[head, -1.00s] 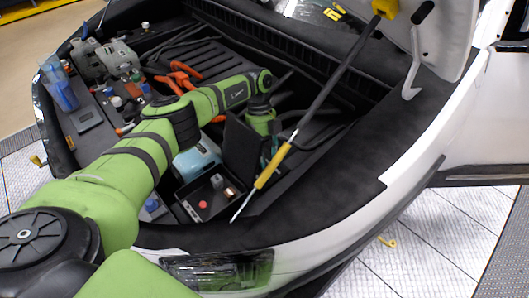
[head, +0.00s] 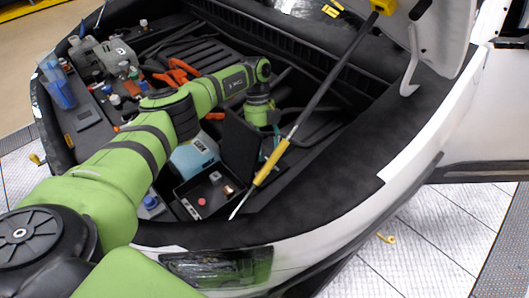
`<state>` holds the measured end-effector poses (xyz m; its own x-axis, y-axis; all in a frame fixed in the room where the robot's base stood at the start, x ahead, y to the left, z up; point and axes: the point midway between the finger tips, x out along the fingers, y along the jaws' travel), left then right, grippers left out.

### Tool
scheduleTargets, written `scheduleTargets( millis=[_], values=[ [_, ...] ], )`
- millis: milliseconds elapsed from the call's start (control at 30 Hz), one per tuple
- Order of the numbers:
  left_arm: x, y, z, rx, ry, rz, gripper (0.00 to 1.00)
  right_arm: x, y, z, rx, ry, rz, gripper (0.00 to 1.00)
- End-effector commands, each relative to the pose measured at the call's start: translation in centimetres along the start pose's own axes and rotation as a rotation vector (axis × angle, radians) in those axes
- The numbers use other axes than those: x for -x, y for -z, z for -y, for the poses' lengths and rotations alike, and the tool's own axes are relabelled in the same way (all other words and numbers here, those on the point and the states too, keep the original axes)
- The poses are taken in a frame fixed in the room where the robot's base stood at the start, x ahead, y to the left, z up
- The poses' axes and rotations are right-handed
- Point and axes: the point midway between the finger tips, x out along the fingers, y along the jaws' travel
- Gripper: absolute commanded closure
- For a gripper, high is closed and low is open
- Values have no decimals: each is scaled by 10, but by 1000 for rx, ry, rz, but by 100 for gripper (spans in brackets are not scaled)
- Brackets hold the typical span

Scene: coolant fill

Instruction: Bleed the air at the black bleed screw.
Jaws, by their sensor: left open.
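My left arm reaches in from the left over the open front bay of a white car. My left gripper (head: 268,142) points down behind a raised black lid (head: 240,147). Only part of it shows, with its fingertips mostly hidden by the lid and rod. It is open, and I cannot tell what lies between its fingers. I cannot make out the black bleed screw among the dark parts. My right gripper is not in view.
A black box (head: 187,211) holds a red cap and other small parts, beside a light blue container (head: 193,156). A rod with a yellow sleeve (head: 271,163) slants up to the hood. Orange hoses (head: 178,72) and a blue bottle (head: 59,90) are farther left.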

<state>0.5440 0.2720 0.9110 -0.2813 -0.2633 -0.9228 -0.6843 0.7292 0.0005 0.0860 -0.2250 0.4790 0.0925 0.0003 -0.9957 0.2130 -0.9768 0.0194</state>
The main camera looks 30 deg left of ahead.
Motion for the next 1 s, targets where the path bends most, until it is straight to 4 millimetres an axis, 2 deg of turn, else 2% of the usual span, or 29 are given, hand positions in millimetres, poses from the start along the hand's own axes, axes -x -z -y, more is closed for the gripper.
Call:
scheduleTargets(
  millis=[33,200,300,400,600,1000],
  values=[
    [13,0,1,0,3,3,40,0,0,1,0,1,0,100],
    [52,1,2,-1,3,2,40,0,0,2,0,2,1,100],
    [73,2,2,-1,2,1,40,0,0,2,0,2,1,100],
    [83,2,2,-1,-2,0,40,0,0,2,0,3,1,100],
    [95,2,2,-2,-2,-2,40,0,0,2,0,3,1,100],
    [97,3,2,-4,-2,-2,40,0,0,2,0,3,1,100]
  ],
)
